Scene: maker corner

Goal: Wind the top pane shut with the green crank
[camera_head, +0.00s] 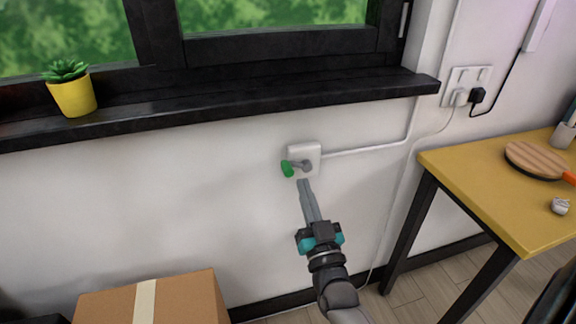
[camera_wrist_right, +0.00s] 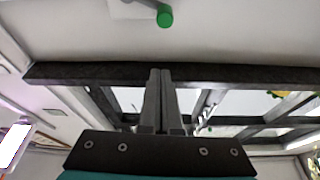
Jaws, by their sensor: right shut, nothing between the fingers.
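The green crank (camera_head: 288,168) sits on a white wall box (camera_head: 304,152) below the window sill, with its green knob pointing left of the grey hub. In the right wrist view the green knob (camera_wrist_right: 164,17) shows at the top. My right gripper (camera_head: 303,183) is shut and empty, its fingertips just below the crank in the head view. Whether the fingertips touch the crank cannot be told. The right wrist view shows the two fingers (camera_wrist_right: 159,73) together. The window (camera_head: 280,28) shows only its lower part in the head view; the top pane is out of that view. My left gripper is not in view.
The dark sill (camera_head: 220,108) juts out above the crank and holds a yellow plant pot (camera_head: 74,96). A yellow-topped table (camera_head: 480,195) stands at the right. A cardboard box (camera_head: 185,298) stands at the lower left. The wall around the crank is clear.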

